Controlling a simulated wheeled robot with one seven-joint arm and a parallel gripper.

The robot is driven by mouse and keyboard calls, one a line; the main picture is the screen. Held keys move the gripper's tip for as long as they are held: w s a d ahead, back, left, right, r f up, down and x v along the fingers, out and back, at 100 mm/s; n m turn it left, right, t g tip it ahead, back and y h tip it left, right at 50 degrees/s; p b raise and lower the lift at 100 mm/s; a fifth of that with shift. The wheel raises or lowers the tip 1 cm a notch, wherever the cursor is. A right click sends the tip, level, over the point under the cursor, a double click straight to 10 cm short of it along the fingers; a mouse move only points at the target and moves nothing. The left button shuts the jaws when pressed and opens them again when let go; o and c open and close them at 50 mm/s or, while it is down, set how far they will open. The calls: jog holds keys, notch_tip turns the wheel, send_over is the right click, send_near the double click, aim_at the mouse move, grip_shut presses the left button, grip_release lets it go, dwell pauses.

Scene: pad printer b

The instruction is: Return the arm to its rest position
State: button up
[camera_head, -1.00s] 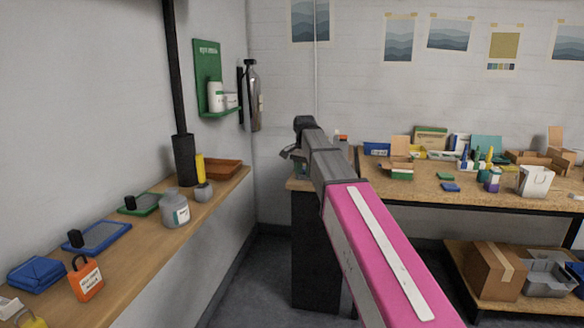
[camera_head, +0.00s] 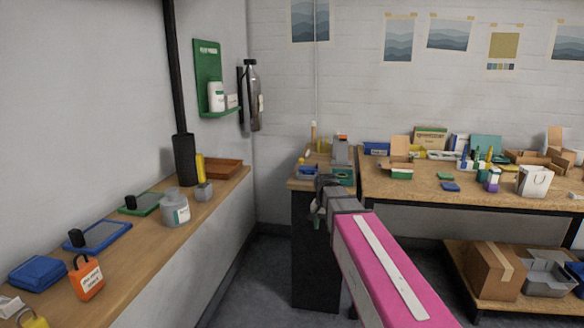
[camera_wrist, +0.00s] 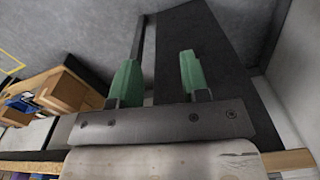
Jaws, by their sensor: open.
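My gripper (camera_head: 317,218) shows in the head view at the end of my pink and grey arm. It is in front of the dark cabinet under the small bench and hangs below the level of the benchtop. In the wrist view its two green fingers (camera_wrist: 159,75) stand apart with nothing between them. Grey floor and a dark panel show beyond the fingers.
The small bench holds a pad printer (camera_head: 341,152). A workbench (camera_head: 418,186) with cartons stands right. Floor between is clear.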

jog(key=s+d+f+n, duration=0.2)
jog(key=s+d+f, duration=0.1)
jog(key=s+f, duration=0.4)
jog(key=s+d+f+n, duration=0.2)
jog(key=s+d+f, duration=0.2)
jog(key=s+f, duration=0.4)
jog(key=shift+s+f, duration=0.3)
jog(key=shift+f, duration=0.05)
